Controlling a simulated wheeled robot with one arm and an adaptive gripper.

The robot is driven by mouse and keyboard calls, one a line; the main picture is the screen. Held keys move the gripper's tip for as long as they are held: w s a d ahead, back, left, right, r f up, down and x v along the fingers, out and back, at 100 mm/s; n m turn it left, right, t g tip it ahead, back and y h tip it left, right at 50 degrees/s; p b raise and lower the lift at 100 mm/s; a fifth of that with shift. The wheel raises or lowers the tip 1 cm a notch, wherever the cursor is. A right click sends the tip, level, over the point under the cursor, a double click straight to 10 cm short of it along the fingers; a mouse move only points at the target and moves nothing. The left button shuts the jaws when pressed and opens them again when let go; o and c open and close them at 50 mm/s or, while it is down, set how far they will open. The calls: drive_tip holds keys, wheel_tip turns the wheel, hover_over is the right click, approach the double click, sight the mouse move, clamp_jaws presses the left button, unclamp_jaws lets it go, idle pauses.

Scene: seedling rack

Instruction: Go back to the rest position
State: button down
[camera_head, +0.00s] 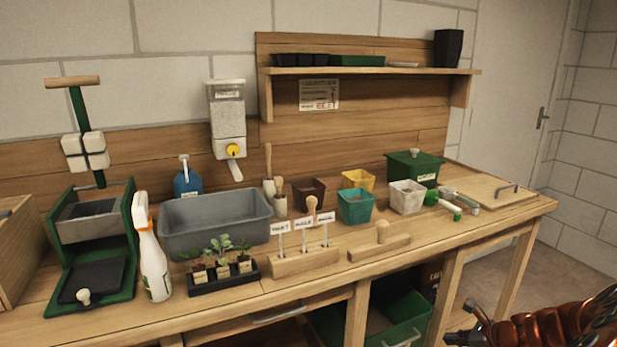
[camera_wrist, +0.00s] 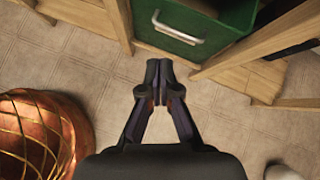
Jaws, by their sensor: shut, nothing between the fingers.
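My gripper (camera_wrist: 160,72) shows in the wrist view with its two dark fingers together and nothing between them. It is over the tiled floor, in front of the workbench, and touches nothing that I can see. Part of my copper-coloured arm shows at the lower right corner of the head view, beside the bench's right front leg and apart from the bench top. The wooden workbench (camera_head: 330,268) stands along the wall.
A green drawer or bin (camera_wrist: 190,22) with a metal handle lies ahead of the gripper, between wooden legs. The bench holds a grey tub (camera_head: 215,222), a seedling tray (camera_head: 225,279), a spray bottle (camera_head: 152,262) and several pots.

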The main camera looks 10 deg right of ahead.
drive_tip(key=w+a+r+n+g+y, duration=0.1)
drive_tip(key=a+r+n, duration=0.2)
drive_tip(key=a, duration=0.3)
drive_tip(key=a+r+n+g+y, duration=0.1)
drive_tip(key=a+r+n, duration=0.25)
drive_tip(key=a, duration=0.25)
drive_tip(key=s+a+r+n+g, duration=0.35)
drive_tip(key=s+a+n, duration=0.2)
drive_tip(key=a, duration=0.45)
drive_tip(key=s+a+r+n+g, duration=0.2)
drive_tip(key=s+a+r+n, duration=0.3)
drive_tip(key=a, duration=0.5)
drive_tip(key=s+r+n+g+h, duration=0.2)
drive_tip(key=s+n+g+h, duration=0.3)
drive_tip(key=s+n, duration=1.25)
drive_tip(key=s+r+m+t+p, duration=0.1)
drive_tip(key=s+r+m+p, duration=0.2)
drive_tip(key=r+p, duration=0.5)
drive_tip(key=s+r+m+t+h+p, duration=0.1)
drive_tip(key=s+r+m+p, duration=0.2)
drive_tip(key=r+p, duration=0.6)
drive_tip(key=shift+d+r, duration=0.25)
drive_tip(key=shift+r, duration=0.6)
drive_tip(key=shift+t, duration=0.25)
